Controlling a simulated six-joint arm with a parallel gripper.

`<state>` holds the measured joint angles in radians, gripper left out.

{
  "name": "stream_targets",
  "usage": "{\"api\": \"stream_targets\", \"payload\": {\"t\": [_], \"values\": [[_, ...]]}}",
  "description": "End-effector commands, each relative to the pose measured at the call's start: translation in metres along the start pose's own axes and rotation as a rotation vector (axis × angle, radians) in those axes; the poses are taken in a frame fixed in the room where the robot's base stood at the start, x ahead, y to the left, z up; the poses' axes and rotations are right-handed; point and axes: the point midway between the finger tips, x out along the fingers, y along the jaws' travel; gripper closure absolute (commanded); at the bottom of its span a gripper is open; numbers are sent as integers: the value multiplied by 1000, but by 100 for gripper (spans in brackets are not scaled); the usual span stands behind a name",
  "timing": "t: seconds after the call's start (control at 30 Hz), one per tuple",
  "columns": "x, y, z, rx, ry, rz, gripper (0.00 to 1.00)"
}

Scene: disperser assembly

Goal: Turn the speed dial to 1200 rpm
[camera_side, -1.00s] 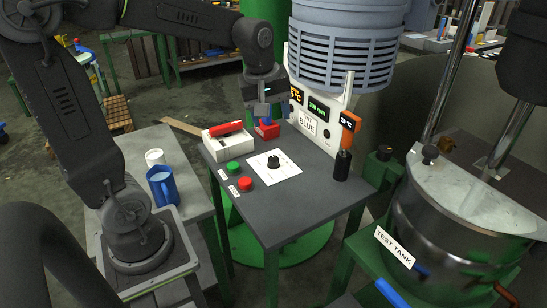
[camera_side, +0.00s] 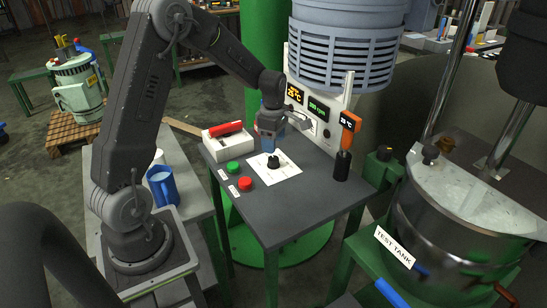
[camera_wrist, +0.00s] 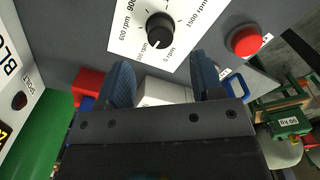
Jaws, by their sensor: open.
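The speed dial (camera_wrist: 160,30) is a round black knob on a white scale plate (camera_wrist: 190,15) in the wrist view. Its white mark points down-left, near a low rpm label. Labels for 600 and 1500 rpm are readable; no 1200 label is clear. In the side view the dial (camera_side: 273,161) sits on the dark table, just below my gripper (camera_side: 269,146). In the wrist view my gripper (camera_wrist: 164,80) is open, its two blue fingers apart and empty. The dial lies beyond the fingertips, not between them. The green display (camera_side: 319,108) seems to read 300 rpm.
A red button (camera_side: 245,184) and a green button (camera_side: 233,167) lie left of the plate. A white box with a red top (camera_side: 228,140) stands behind them. An orange thermometer (camera_side: 348,140) stands in a black holder on the right. The table front is clear.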

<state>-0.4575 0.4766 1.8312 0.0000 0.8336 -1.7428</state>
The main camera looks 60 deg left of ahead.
Motion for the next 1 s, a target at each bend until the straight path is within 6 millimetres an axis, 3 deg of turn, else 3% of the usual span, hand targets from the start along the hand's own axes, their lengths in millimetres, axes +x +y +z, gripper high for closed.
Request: {"api": "stream_targets", "payload": {"t": [0.1, 0.3, 0.73, 1.0], "values": [[25, -1, 0, 1, 1, -5, 39], [52, -1, 0, 1, 0, -3, 39], [62, 0, 0, 2, 0, 0, 39], [62, 0, 0, 2, 0, 0, 63]]}}
